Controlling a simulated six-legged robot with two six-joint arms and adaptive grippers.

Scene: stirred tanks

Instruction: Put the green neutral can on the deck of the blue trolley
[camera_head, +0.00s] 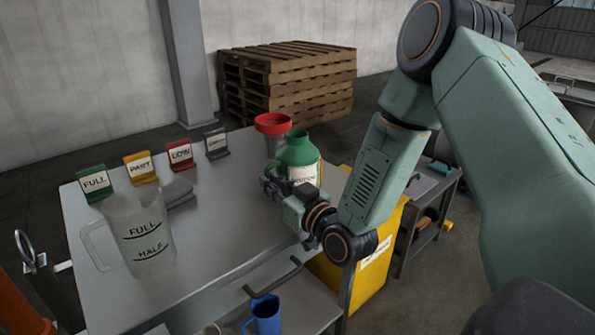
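A green can (297,152) with a white label stands out at the right side of the grey metal table (235,240). The label is partly covered; its visible letters fit "neutral". My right gripper (287,188) is low at the can's near side, with dark finger parts at its left and front. Whether the fingers press on the can is hidden, and so is the can's base. A low grey cart (424,187) with a dark top stands behind my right arm. I cannot tell if it is the blue trolley. My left gripper is out of view.
A red funnel (272,124) is just behind the can. A clear jug (142,240) and several coloured label stands, such as the green one (94,183), are on the table. A yellow bin (362,268) is below its right edge. A blue jug (265,315) stands lower in front.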

